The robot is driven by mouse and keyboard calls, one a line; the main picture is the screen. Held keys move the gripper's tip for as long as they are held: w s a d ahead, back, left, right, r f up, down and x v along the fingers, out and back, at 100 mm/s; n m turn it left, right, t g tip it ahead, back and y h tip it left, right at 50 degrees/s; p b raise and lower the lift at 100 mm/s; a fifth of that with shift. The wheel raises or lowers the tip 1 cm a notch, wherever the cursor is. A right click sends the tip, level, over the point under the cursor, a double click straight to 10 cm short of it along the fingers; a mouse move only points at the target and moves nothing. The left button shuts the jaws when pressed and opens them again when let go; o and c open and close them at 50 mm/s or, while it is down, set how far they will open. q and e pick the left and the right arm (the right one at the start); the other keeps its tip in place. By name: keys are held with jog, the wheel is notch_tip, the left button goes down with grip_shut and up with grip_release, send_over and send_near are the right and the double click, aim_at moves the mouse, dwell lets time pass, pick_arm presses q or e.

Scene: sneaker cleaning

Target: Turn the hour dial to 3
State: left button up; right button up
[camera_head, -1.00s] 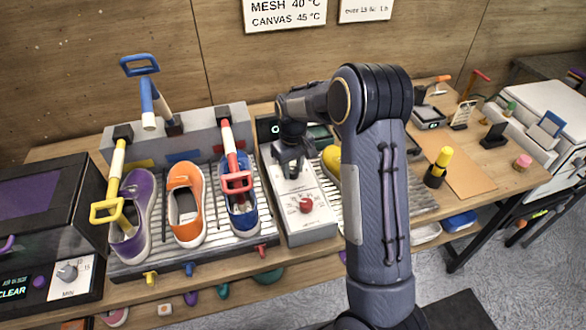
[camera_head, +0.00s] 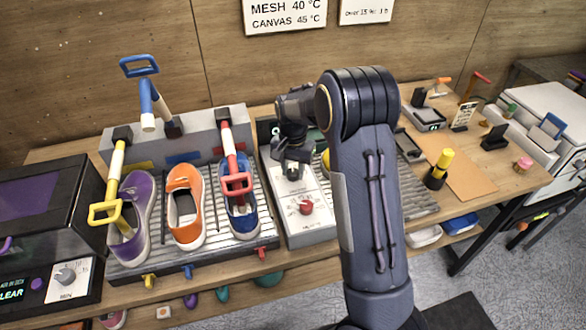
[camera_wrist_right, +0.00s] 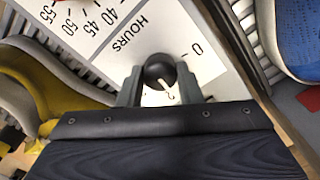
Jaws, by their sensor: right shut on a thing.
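The timer box (camera_head: 312,231) is a pale panel with a red knob (camera_head: 306,207) toward its front. Behind that knob is the small black hour dial (camera_head: 293,174), seen in the right wrist view as a round black knob (camera_wrist_right: 159,70) beside the word HOURS. My right gripper (camera_head: 292,160) comes down over it; in the wrist view its two fingers (camera_wrist_right: 159,86) are shut on the dial, one on each side. The dial's white pointer faces toward the gripper body, away from the 0, by a partly hidden figure I cannot read surely. My left gripper is out of view.
Left of the box, a ribbed rack (camera_head: 215,226) holds a purple shoe (camera_head: 145,196), an orange shoe (camera_head: 184,190) and a blue shoe (camera_head: 242,222). A yellow-topped bottle (camera_head: 440,166) stands to the right. A dark box (camera_head: 50,205) is far left.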

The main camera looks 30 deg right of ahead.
aim_at(293, 171)
jog(key=m+p, duration=0.1)
jog(key=m, duration=0.5)
jog(key=shift+r+m, duration=0.1)
jog(key=shift+m, duration=0.2)
jog(key=m+p, duration=0.1)
jog(key=m, duration=0.3)
jog(key=shift+m+p, duration=0.5)
jog(key=shift+m, duration=1)
jog(key=o, duration=1)
notch_tip(293, 171, up, 8)
jog(key=shift+f+b, duration=0.15)
jog(key=shift+b, duration=0.35)
